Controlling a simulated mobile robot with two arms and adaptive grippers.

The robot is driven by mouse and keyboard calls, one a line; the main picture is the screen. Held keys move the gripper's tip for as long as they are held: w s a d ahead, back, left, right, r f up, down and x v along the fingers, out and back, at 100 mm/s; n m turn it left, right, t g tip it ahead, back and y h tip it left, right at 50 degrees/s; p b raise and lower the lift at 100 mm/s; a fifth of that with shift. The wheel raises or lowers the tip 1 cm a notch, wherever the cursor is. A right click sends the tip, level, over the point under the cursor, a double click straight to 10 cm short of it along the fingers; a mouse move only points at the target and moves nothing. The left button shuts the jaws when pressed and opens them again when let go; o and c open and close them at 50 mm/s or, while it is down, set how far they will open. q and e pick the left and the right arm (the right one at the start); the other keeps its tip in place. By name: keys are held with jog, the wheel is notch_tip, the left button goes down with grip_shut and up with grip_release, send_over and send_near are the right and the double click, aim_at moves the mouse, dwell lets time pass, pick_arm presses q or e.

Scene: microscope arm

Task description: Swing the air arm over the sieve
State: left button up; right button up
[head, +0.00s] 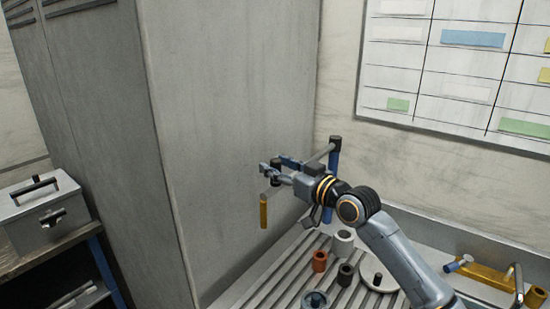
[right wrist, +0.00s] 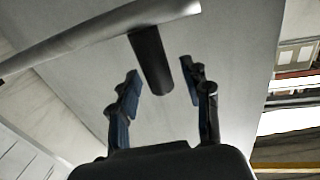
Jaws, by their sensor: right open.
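The air arm is a grey bar (head: 318,155) on an upright blue post with a black cap (head: 335,141); a yellow cylinder (head: 263,214) hangs at its near left end. My right gripper (head: 275,167) is open at the bar and partly covers it. In the right wrist view the bar (right wrist: 90,38) crosses above the open fingers (right wrist: 162,85), and a dark cylinder (right wrist: 151,60) hangs from it toward the gap between them. I cannot tell whether they touch. A round blue-grey cup (head: 315,300), possibly the sieve, is cut off at the bottom edge. My left gripper is out of view.
On the ribbed bench (head: 285,268) stand a red cup (head: 320,261), a white cup (head: 343,243), a dark cup (head: 345,275) and a pale disc (head: 388,279). A tall grey cabinet (head: 225,110) closes off the left. A yellow fixture (head: 487,277) is at right.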

jog(key=shift+w+a+r, duration=0.15)
jog(key=shift+w+a, duration=0.15)
jog(key=shift+w, duration=0.05)
jog(key=c, duration=1)
grip_shut()
